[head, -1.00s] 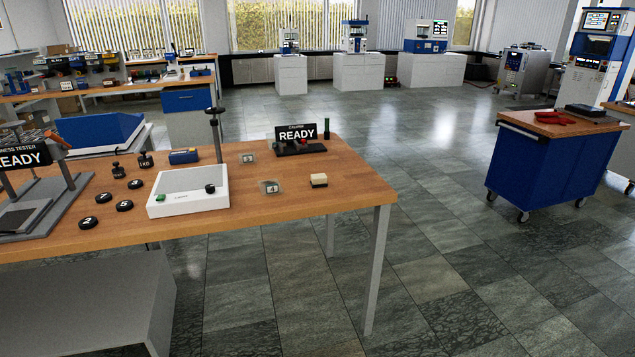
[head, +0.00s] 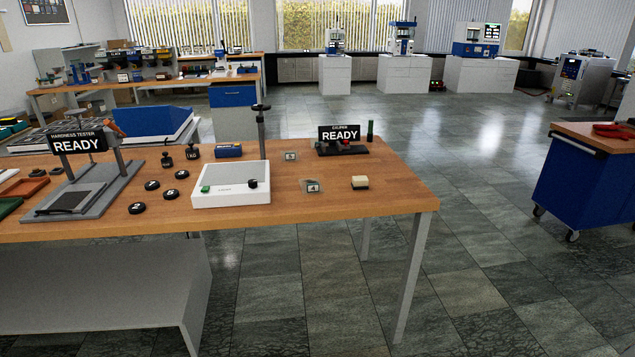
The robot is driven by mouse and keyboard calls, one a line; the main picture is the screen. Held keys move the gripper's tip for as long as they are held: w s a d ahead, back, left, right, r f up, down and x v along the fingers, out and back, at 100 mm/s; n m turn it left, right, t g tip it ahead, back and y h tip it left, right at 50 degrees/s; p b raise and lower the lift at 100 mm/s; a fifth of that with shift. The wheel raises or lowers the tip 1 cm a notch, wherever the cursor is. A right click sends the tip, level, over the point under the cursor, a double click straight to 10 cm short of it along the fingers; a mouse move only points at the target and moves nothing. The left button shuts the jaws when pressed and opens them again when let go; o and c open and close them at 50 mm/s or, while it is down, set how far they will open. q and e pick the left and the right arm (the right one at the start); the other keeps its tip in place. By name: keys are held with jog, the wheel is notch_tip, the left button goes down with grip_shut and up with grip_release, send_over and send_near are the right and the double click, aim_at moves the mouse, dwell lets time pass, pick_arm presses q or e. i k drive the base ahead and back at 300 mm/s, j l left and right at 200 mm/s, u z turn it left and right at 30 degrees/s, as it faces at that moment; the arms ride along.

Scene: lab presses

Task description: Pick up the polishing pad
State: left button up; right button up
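A small cream-topped block (head: 360,182), which looks like the polishing pad, lies on the right part of the wooden workbench (head: 390,203), near its front edge. It is too small to tell its material. Two small square samples with number labels lie to its left, one close by (head: 312,187) and one farther back (head: 291,156). Neither of my grippers is in view, and nothing touches the block.
A caliper stand with a READY sign (head: 340,140) is behind the block. A white device (head: 230,185) with a post, black numbered discs and a hardness tester (head: 80,185) stand left. A blue cart (head: 585,185) is at right. Floor between bench and cart is clear.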

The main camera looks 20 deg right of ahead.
aim_at(359, 183)
jog(key=l+u, duration=0.95)
jog(key=l, duration=0.4)
jog(key=k+l+u, duration=0.15)
jog(key=l, duration=0.85)
jog(key=k+l+u, duration=0.1)
jog(key=l, duration=0.4)
